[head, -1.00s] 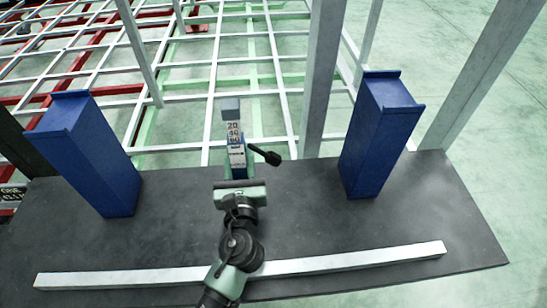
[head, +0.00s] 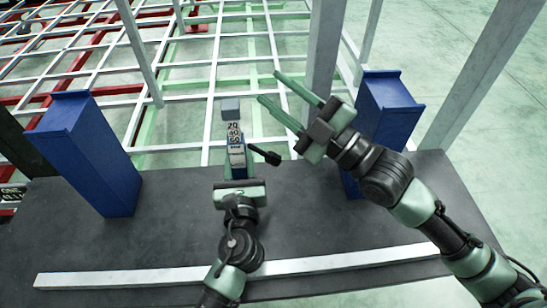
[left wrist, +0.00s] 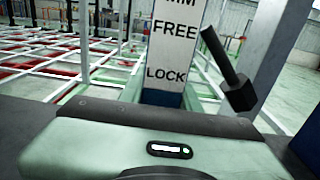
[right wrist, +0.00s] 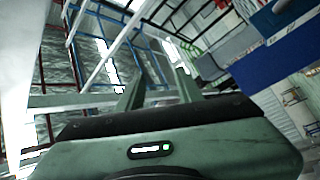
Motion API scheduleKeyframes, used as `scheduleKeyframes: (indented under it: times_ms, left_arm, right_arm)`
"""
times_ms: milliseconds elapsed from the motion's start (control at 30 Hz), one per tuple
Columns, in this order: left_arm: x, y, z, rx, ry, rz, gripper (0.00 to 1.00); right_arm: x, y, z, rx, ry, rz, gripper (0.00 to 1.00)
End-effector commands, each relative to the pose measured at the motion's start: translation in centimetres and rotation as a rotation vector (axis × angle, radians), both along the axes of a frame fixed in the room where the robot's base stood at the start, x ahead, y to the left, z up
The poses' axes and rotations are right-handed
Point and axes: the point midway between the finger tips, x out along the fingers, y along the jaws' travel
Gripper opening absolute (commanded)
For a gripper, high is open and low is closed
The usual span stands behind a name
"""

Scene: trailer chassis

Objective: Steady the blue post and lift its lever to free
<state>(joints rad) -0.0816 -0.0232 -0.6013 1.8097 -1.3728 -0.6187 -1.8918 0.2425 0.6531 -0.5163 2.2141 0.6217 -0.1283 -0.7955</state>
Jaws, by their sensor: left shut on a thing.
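The slim blue post (head: 237,172) stands mid-bench with a white label strip and a grey block on top. In the left wrist view, its label (left wrist: 174,52) reads FREE above LOCK. The black lever (head: 264,154) sticks out to the post's right; in the left wrist view its thick end (left wrist: 240,94) points down and right, below the LOCK word. My right gripper (head: 277,88) is open and empty, above and right of the post, fingers pointing up-left, apart from the lever.
Wide blue blocks stand left (head: 88,150) and right (head: 388,105) on the dark bench (head: 310,225); my right arm partly covers the right one. A pale bar (head: 340,260) lies along the front. A grey upright (head: 322,70) rises behind my right gripper. White-and-red chassis framing lies beyond.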

Motion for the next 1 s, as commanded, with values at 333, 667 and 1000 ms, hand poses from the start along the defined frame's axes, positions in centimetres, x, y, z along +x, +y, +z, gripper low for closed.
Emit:
scheduleKeyframes:
  times_ms: [333,667,1000]
  left_arm:
    - [0.0,-0.1,-0.1,0.000,0.002,-0.001,0.00]
    - [0.0,0.0,-0.1,0.000,0.001,-0.001,0.00]
    - [0.0,0.0,0.0,0.000,0.000,-0.001,0.00]
  right_arm:
    - [-4.3,-2.0,-13.7,-0.026,0.148,-0.105,0.36]
    - [-4.7,-3.3,-19.1,-0.003,0.364,-0.144,0.36]
    - [-1.0,-0.7,-19.1,0.000,0.368,-0.145,0.36]
